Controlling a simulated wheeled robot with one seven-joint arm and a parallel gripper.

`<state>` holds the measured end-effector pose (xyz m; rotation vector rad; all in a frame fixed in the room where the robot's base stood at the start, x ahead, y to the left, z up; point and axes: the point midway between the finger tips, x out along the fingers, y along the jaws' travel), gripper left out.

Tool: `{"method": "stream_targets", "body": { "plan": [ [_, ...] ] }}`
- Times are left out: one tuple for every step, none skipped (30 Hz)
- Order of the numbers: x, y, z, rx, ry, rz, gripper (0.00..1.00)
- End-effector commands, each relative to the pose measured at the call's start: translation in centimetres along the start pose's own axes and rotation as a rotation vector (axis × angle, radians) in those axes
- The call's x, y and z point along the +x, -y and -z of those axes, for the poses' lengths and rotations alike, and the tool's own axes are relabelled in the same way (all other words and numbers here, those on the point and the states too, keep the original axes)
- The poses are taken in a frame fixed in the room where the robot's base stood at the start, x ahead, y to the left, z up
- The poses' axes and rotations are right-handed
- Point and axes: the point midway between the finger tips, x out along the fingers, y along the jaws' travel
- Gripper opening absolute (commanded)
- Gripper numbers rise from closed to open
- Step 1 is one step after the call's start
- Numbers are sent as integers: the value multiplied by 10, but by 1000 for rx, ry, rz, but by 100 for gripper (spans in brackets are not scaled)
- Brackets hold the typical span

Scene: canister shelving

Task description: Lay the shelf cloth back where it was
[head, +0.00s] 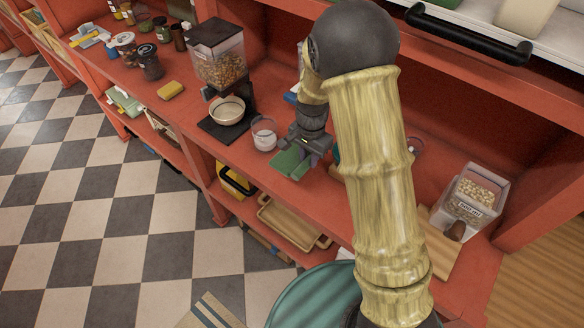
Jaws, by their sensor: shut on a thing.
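Part of the cloth is hidden behind the fingers. I cannot tell whether the cloth lies flat on the shelf or is lifted slightly. My arm hides the shelf top just to the right.
Further left is a grain dispenser (218,68) over a bowl (227,111). A yellow sponge (170,90) lies beyond it. A labelled canister (472,197) and wooden board (440,250) are at the right.

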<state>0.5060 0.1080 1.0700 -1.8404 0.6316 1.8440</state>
Motion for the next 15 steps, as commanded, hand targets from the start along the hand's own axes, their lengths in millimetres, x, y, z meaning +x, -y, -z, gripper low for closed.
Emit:
{"method": "stream_targets", "body": {
  "plan": [
    [0, 0, 0, 4, 0, 0, 0],
    [-1, 0, 0, 5, 0, 0, 0],
    [0, -1, 1, 7, 0, 0, 0],
    [0, -1, 1, 8, 0, 0, 0],
    [0, -2, 2, 9, 0, 0, 0],
    [0, -2, 2, 9, 0, 0, 0],
    [0, -2, 2, 10, 0, 0, 0],
    [0, -3, 3, 10, 0, 0, 0],
    [0, -3, 3, 11, 1, 0, 0],
    [1, -3, 3, 11, 1, -1, 0],
    [2, -3, 3, 11, 2, -2, 0],
    [5, -3, 3, 11, 3, -3, 0],
    [9, -3, 2, 10, 3, -3, 0],
    [12, -3, 2, 9, 3, -4, 0],
    [18, -3, 1, 8, 4, -5, 0]
  ]
}}
